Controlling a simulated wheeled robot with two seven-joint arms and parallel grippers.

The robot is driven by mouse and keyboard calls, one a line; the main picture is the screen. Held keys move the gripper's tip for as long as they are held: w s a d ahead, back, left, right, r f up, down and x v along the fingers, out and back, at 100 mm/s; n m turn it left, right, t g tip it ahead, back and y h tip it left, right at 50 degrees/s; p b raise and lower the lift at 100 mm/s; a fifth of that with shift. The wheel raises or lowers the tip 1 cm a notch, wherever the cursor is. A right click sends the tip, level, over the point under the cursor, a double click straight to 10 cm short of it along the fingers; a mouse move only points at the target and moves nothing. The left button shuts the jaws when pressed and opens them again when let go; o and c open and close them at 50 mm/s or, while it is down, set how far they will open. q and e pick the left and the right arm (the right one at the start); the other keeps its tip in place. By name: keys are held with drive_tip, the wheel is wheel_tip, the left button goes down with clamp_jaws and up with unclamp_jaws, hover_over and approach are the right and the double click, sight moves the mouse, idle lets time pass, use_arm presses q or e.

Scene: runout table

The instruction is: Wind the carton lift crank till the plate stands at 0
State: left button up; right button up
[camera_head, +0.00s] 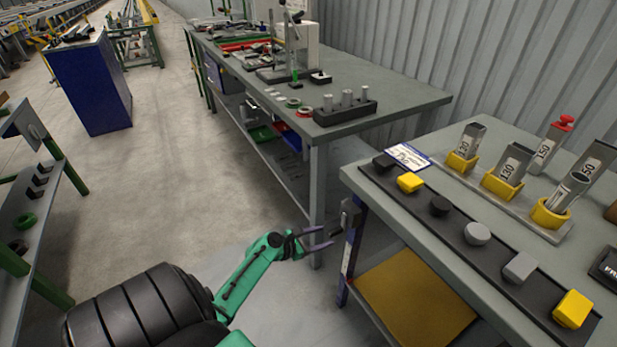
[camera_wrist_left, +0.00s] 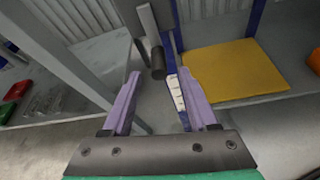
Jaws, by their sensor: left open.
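The carton lift's crank (camera_head: 347,213) is on the left front corner of the right-hand bench. Its grey arm and dark round handle (camera_wrist_left: 157,62) show in the left wrist view. The yellow plate (camera_head: 415,297) lies level under the bench top and also shows in the left wrist view (camera_wrist_left: 232,70). A pale scale strip (camera_wrist_left: 176,92) runs along the blue post; its marks are too small to read. My left gripper (camera_head: 325,238) is open, its purple fingers pointing at the crank. In the wrist view the handle appears between the fingertips (camera_wrist_left: 160,76), with gaps on both sides.
The right-hand bench (camera_head: 450,225) carries several coloured blocks and numbered tubes in yellow cups. A long workbench (camera_head: 400,95) with tools stands behind, its near leg (camera_head: 317,190) close to my gripper. A blue cabinet (camera_head: 88,85) stands back left. The floor between is clear.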

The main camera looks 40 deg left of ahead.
use_arm(q)
drive_tip(key=v, duration=0.6)
drive_tip(key=s+d+f+m+g+y+p, duration=0.15)
drive_tip(key=s+f+m+g, duration=0.4)
drive_tip(key=f, duration=0.55)
drive_tip(key=s+d+f+m+g, duration=0.2)
drive_tip(key=s+f+m, duration=0.55)
drive_tip(key=f, duration=0.25)
drive_tip(key=s+d+f+m+g, duration=0.2)
drive_tip(key=s+f+m, duration=0.3)
drive_tip(key=s+m, duration=0.4)
drive_tip(key=s+d+f+m+g+y, duration=0.1)
drive_tip(key=s+d+f+m+g, duration=0.2)
drive_tip(key=s+m, duration=0.7)
drive_tip(key=shift+d+f+m, duration=0.9)
drive_tip(key=shift+d+f, duration=0.05)
drive_tip(key=shift+d, duration=0.2)
